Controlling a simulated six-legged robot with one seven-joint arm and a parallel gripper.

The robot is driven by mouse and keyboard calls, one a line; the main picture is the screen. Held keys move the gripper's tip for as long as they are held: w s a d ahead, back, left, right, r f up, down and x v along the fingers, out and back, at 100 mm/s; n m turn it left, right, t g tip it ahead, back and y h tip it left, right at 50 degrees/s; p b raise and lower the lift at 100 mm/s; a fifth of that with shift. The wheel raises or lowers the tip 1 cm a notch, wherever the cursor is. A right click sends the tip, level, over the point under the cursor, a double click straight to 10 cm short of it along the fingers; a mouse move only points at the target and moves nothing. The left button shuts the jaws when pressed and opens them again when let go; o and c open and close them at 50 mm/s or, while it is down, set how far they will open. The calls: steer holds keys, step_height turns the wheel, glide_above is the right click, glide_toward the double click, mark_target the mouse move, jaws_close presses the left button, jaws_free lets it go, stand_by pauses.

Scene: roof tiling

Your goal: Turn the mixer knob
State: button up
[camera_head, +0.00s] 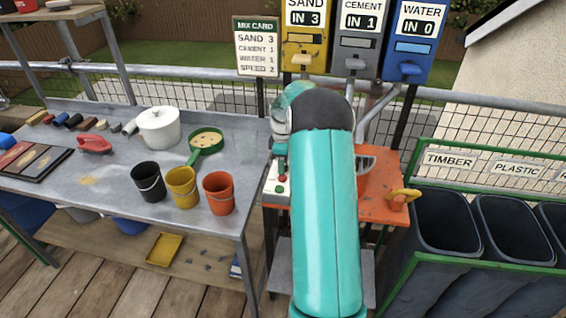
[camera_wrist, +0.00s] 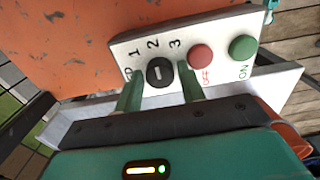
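In the wrist view the black mixer knob (camera_wrist: 160,72) sits on a white panel (camera_wrist: 125,52) marked 1, 2 and 3, with a short white mark on its face. Which number the mark points at is hard to tell. My gripper (camera_wrist: 160,80) is open, with one green finger on each side of the knob and a visible gap to each. The left finger partly hides the lettering. In the head view the panel (camera_head: 277,186) shows at the orange mixer's left side; my arm hides the knob and my gripper there.
A red OFF button (camera_wrist: 201,57) and a green ON button (camera_wrist: 242,47) sit right of the knob. The mix card (camera_head: 257,47) reads speed 2. A grey table (camera_head: 100,178) with buckets stands left; bins (camera_head: 447,225) stand right.

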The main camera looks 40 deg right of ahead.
steer(key=shift+c, duration=0.2)
steer(key=c, duration=0.7)
steer(key=shift+o, duration=0.2)
steer(key=shift+m, duration=0.4)
steer(key=m, duration=0.3)
steer(key=shift+m, duration=0.3)
steer(key=m, duration=0.4)
steer(key=shift+m, duration=0.3)
steer(key=o, duration=0.7)
